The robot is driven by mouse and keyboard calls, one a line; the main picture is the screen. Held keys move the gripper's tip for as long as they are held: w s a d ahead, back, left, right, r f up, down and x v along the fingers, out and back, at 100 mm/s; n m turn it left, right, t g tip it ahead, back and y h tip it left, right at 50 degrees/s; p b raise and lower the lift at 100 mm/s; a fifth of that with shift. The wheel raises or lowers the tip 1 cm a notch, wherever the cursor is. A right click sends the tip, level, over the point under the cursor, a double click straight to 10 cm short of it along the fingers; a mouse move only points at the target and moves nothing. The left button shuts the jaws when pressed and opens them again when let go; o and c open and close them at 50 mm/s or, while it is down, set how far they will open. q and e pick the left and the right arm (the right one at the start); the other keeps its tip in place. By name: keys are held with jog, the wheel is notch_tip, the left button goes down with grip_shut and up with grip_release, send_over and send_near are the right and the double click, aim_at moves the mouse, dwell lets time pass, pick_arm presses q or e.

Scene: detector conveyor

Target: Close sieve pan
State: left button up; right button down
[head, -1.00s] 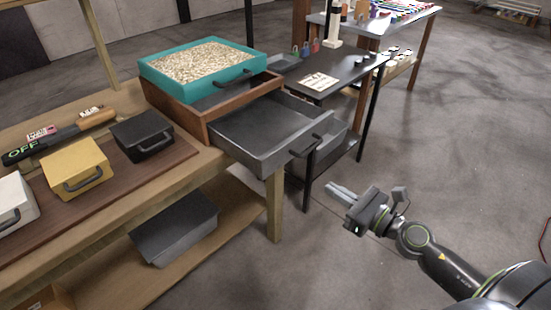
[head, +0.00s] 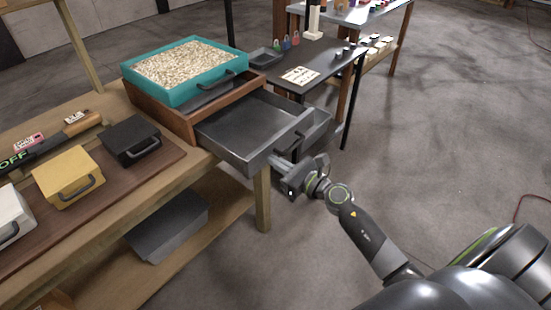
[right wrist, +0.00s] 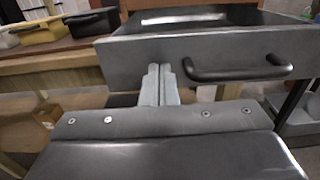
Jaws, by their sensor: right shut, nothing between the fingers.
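The sieve pan (head: 243,160) is a grey metal drawer, pulled out toward me from the wooden frame (head: 182,123) under the teal sieve tray. Its inside looks empty. In the right wrist view its front panel (right wrist: 144,58) and dark bar handle (right wrist: 240,73) fill the upper half. My right gripper (head: 275,160) is at the pan's front, by the left part of the panel as the wrist view shows. Its fingers (right wrist: 159,82) are together and empty, left of the handle. I cannot tell whether the fingertips touch the panel. My left gripper is out of view.
The teal tray (head: 174,99) of pale grains sits on top of the frame. Black (head: 130,139), yellow (head: 66,177) and white (head: 13,213) boxes stand on the bench to the left. A dark side table (head: 325,55) stands behind. The floor at right is open.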

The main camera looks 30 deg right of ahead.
jog(key=shift+w+a, duration=0.15)
jog(key=shift+w, duration=0.1)
jog(key=b, duration=0.1)
send_near(222, 136)
jog(key=r, duration=0.1)
jog(key=s, duration=0.1)
jog(key=r, duration=0.1)
jog(key=shift+s+d+r, duration=0.3)
jog(key=shift+r, duration=0.05)
jog(key=b+x, duration=0.4)
jog(key=x, duration=0.6)
jog(key=shift+w+a+b, duration=0.1)
jog(key=shift+w+b, duration=0.15)
jog(key=shift+b, duration=0.15)
jog(key=shift+w+a+b, duration=0.25)
jog(key=shift+w+b, duration=0.05)
jog(key=shift+w, duration=0.3)
jog(key=shift+r, duration=0.4)
